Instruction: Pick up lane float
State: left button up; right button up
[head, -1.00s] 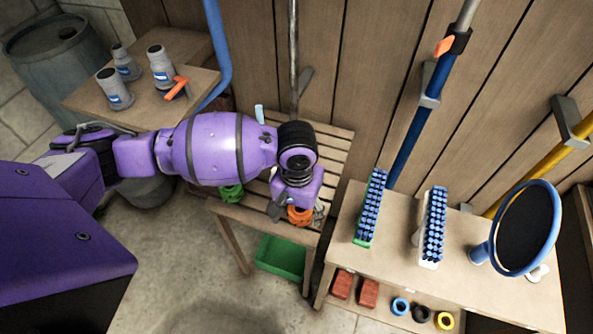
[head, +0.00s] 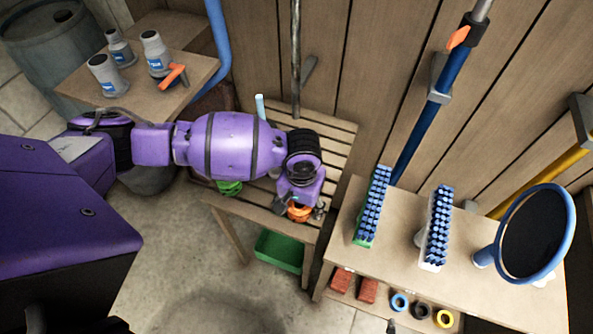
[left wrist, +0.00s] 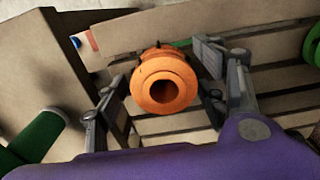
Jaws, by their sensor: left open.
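The orange lane float (head: 299,212), a round ribbed piece with a hole through its middle, sits on the slatted wooden bench (head: 335,140). In the head view my left gripper (head: 298,207) is right over it and hides part of it. In the left wrist view the orange float (left wrist: 165,84) lies between the two spread fingers of my left gripper (left wrist: 163,62), its hole facing the camera. The jaws are open; whether a finger touches the float I cannot tell. My right gripper cannot be made out.
A green float (head: 229,187) lies left on the bench, partly behind my arm. A green bin (head: 278,252) is underneath. To the right a table (head: 395,255) holds two brushes (head: 373,205) (head: 437,228) and a round blue-rimmed net (head: 535,235). Bottles (head: 108,75) stand at upper left.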

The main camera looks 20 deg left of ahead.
pick_arm(q)
jog(key=shift+r, duration=0.1)
jog(key=c, duration=1.2)
pick_arm(e)
jog(key=shift+s+a, duration=0.1)
jog(key=shift+s, duration=0.05)
pick_arm(q)
jog(key=shift+r, duration=0.1)
jog(key=shift+w+r, duration=0.1)
jog(key=shift+r, duration=0.45)
jog(key=s+d+r+p, duration=0.1)
jog(key=s+d+r, duration=0.1)
jog(key=s+r, duration=0.2)
jog(key=s+d+r+p, duration=0.1)
jog(key=s+d+r, duration=0.1)
jog(key=s+r, duration=0.1)
jog(key=s+d+r, duration=0.2)
jog(key=s+r, duration=0.2)
jog(key=s, duration=0.1)
jog(key=shift+s+d+r+p, duration=0.3)
jog(key=shift+p, duration=0.1)
pick_arm(e)
jog(key=shift+w+a+r, duration=0.1)
jog(key=shift+a+r, duration=0.1)
jog(key=shift+r, duration=0.35)
jog(key=shift+w+a+r, duration=0.1)
jog(key=shift+a+r, duration=0.05)
jog(key=shift+r, duration=0.4)
jog(key=shift+w+a+r, duration=0.1)
jog(key=shift+w, duration=0.05)
